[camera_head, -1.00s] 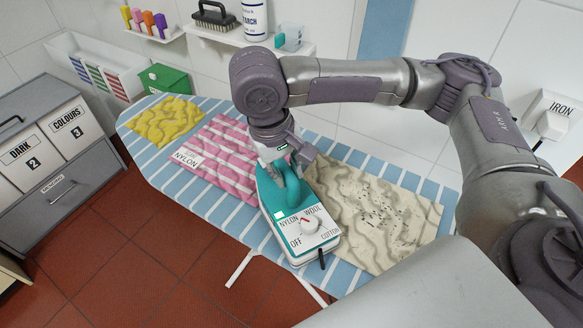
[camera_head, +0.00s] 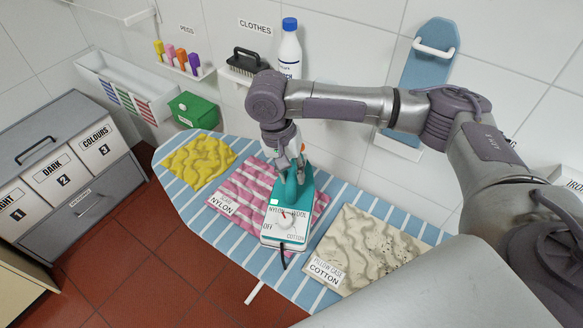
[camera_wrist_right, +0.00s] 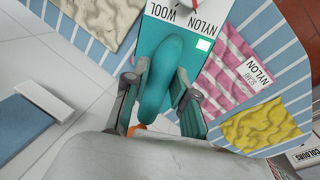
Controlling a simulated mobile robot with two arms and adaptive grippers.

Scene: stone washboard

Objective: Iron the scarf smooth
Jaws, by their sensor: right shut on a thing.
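The scarf (camera_head: 250,188) is a wrinkled pink striped cloth on the ironing board, with a card reading NYLON. It also shows in the wrist view (camera_wrist_right: 229,75). The teal and white iron (camera_head: 292,209) is over the scarf's right part and hides some of it. I cannot tell whether its sole touches the cloth. Its dial (camera_head: 286,220) has a red mark and the words OFF, NYLON, WOOL and COTTON. My right gripper (camera_head: 298,168) is shut on the iron's teal handle (camera_wrist_right: 160,75). My left gripper is not in view.
The blue striped board (camera_head: 190,213) also bears a yellow wrinkled cloth (camera_head: 198,162) on the left and a beige, speckled pillow case (camera_head: 368,245) on the right. Behind it stand a green box (camera_head: 194,110) and a white bottle (camera_head: 288,55). Grey drawers (camera_head: 60,175) stand left.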

